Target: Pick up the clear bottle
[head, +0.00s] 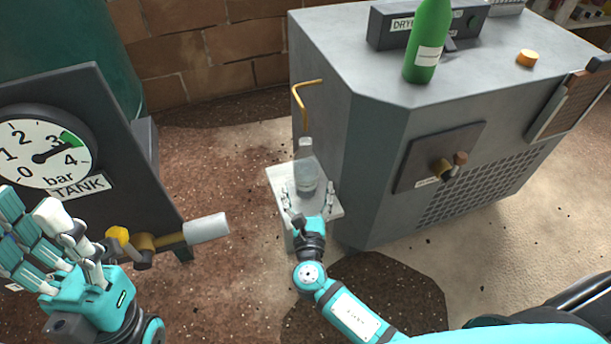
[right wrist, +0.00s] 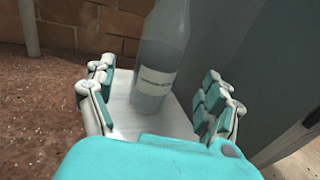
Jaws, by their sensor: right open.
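The clear bottle (head: 306,172) stands upright on a small white stand (head: 279,180) beside the grey machine. It has a white label and also shows in the right wrist view (right wrist: 163,50), where its top is cut off. My right gripper (head: 308,202) is open just in front of the bottle, with fingers on either side of the space before it. In the right wrist view the gripper (right wrist: 160,105) has the bottle between and just beyond its spread fingers; I cannot tell whether they touch. My left gripper (head: 55,232) is raised at the lower left, fingers spread and empty.
The grey machine (head: 380,150) stands close on the bottle's right, with a green bottle (head: 427,45) on top. A yellow bent pipe (head: 298,95) rises behind the clear bottle. A dark gauge panel (head: 100,110) with a protruding pale handle (head: 206,228) is at left. Floor between is clear.

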